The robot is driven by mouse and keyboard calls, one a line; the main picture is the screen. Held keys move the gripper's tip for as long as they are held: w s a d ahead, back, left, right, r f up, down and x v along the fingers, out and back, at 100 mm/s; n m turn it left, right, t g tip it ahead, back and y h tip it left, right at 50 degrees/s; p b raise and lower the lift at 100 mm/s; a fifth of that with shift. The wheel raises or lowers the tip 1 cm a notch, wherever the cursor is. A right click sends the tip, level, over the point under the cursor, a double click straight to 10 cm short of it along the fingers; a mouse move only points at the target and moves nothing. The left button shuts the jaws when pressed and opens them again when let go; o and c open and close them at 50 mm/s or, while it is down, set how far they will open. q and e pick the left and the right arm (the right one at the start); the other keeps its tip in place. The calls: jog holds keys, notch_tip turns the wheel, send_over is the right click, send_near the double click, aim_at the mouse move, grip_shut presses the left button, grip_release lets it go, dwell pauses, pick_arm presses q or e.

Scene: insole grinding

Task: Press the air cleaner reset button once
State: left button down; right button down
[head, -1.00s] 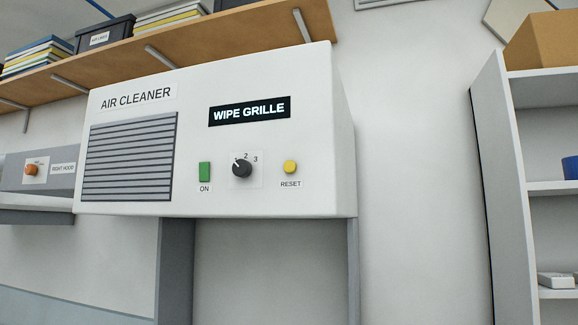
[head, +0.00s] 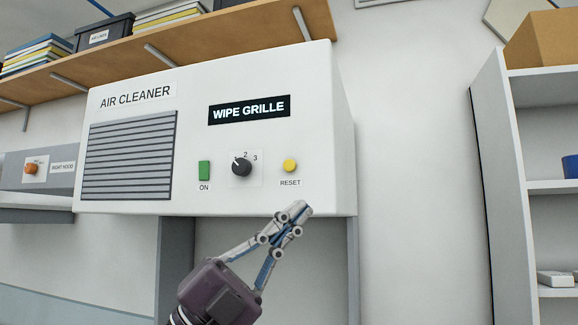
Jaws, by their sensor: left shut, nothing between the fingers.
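The air cleaner (head: 320,120) is a white box on the wall with a grey slatted grille and a black display reading "WIPE GRILLE". Its reset button (head: 290,166) is a round yellow knob at the lower right of the front, above the label "RESET". My left gripper (head: 302,209) is shut and empty. In the picture its fingertips are just below the reset button and its label, pointing up and right, and they overlap the lower edge of the box. I cannot tell how far they are from the front. My right gripper is not in view.
A green ON button (head: 204,171) and a black dial (head: 241,167) sit left of the reset button. A wooden shelf (head: 225,50) with books and boxes runs above. White shelving (head: 508,190) stands at the right. The wall (head: 415,170) between is bare.

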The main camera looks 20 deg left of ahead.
aim_at(289, 165)
pick_arm(q)
jog(key=w+a+r+t+y, duration=0.1)
jog(key=a+r+t+y, duration=0.2)
jog(key=a+r+y, duration=0.2)
notch_tip(289, 165, up, 5)
jog(key=y, duration=0.3)
jog(key=shift+a, duration=0.25)
jog(key=shift+w, duration=0.1)
jog(key=shift+w+d+f+p, duration=0.1)
jog(key=shift+w+p, duration=1.2)
jog(key=shift+w, duration=0.9)
jog(key=shift+w+d+p, duration=0.1)
jog(key=shift+w+p, duration=1.15)
jog(key=shift+w, duration=0.95)
